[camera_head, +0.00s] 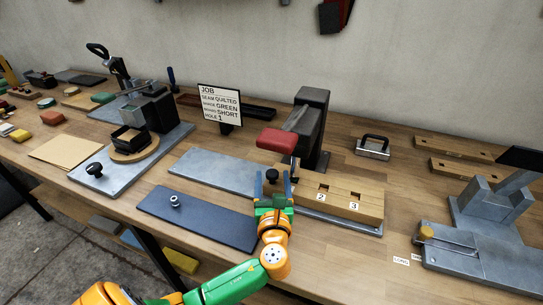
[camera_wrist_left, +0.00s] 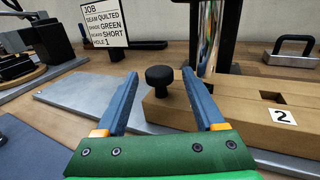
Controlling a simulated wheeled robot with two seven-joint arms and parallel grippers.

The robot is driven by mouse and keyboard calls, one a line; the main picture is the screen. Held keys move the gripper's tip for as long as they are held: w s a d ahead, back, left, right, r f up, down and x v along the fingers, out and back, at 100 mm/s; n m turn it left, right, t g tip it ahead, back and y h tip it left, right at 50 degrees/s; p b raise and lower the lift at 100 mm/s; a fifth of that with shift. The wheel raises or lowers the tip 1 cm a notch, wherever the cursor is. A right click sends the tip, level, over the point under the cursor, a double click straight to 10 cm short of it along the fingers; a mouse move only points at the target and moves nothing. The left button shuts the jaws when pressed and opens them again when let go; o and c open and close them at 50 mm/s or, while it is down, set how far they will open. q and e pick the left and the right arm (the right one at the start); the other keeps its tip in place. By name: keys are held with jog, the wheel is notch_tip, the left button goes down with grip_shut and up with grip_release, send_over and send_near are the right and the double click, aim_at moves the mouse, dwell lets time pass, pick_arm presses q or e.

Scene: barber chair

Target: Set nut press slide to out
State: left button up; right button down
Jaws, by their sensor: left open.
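The nut press (camera_head: 311,115) has a dark upright column and a red-padded lever (camera_head: 278,138) over a grey metal base plate (camera_head: 215,172). Its wooden slide (camera_head: 345,194), with holes marked 2 and 3, sits toward the plate's right end. A black knob (camera_head: 272,174) stands at the slide's left end. My left gripper (camera_head: 273,183) is open, its blue fingers pointing at the knob. In the left wrist view the knob (camera_wrist_left: 160,78) shows between the two fingertips, apart from both; how deep it lies between them is unclear. My right gripper is not in view.
A dark blue mat (camera_head: 205,218) with a nut lies in front of the plate. A job card (camera_head: 219,104) stands behind. Another press (camera_head: 150,125) is at left, a grey fixture (camera_head: 485,225) at right. The plate is bare left of the slide.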

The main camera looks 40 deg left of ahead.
aim_at(272, 170)
pick_arm(q)
jog(key=x, duration=0.4)
jog(key=shift+w+a+r, duration=0.1)
jog(key=shift+w+r, duration=0.05)
jog(key=shift+r, duration=0.1)
jog(key=shift+w+a+f, duration=0.1)
jog(key=shift+w, duration=0.1)
jog(key=shift+s, duration=0.15)
jog(key=c, duration=0.5)
grip_shut()
